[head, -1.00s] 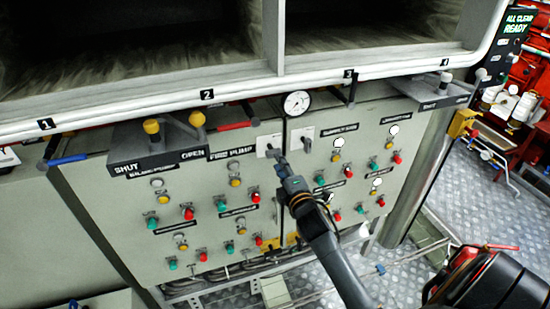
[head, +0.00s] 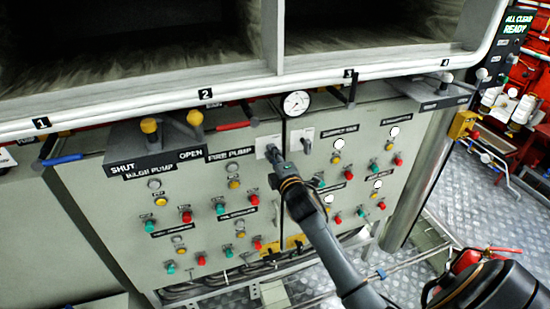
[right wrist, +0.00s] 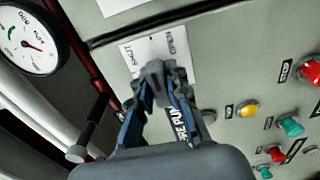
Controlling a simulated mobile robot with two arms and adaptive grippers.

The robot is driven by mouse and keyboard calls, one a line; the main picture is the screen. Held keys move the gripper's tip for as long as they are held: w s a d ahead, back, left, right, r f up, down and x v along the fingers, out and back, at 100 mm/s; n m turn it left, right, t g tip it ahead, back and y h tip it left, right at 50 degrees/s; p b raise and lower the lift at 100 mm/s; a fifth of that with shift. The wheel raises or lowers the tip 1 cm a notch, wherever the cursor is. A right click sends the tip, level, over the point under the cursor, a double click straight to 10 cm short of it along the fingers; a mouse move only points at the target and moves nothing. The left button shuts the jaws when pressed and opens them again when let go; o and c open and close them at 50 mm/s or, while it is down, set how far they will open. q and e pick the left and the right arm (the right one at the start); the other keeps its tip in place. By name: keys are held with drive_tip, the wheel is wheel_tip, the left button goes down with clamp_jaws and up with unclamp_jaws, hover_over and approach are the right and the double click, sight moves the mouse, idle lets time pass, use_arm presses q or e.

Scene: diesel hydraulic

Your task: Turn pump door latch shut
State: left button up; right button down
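The pump door latch is a grey handle (right wrist: 155,76) on a white plate (right wrist: 160,50) marked SHUT and OPEN, on the grey pump panel. In the head view its plate (head: 266,143) is left of the round gauge's lower side. My right gripper (right wrist: 160,88) has its fingers on both sides of the handle, close against it. The same gripper (head: 275,156) reaches the latch from below in the head view and partly hides it. The handle's exact angle is hard to tell. My left gripper is not in view.
A second latch plate (head: 304,139) is just to the right. A pressure gauge (head: 297,103) sits above. Red, green and yellow buttons cover the panel. A black rod handle (right wrist: 92,125) stands out near my right gripper. A white rail (head: 240,89) crosses above the panel.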

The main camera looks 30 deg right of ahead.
drive_tip(key=n, duration=0.5)
drive_tip(key=shift+n, duration=0.3)
drive_tip(key=n, duration=0.5)
drive_tip(key=shift+n, duration=0.4)
drive_tip(key=n, duration=0.5)
drive_tip(key=c, duration=1.7)
unclamp_jaws()
drive_tip(key=shift+n, duration=0.6)
drive_tip(key=o, duration=0.5)
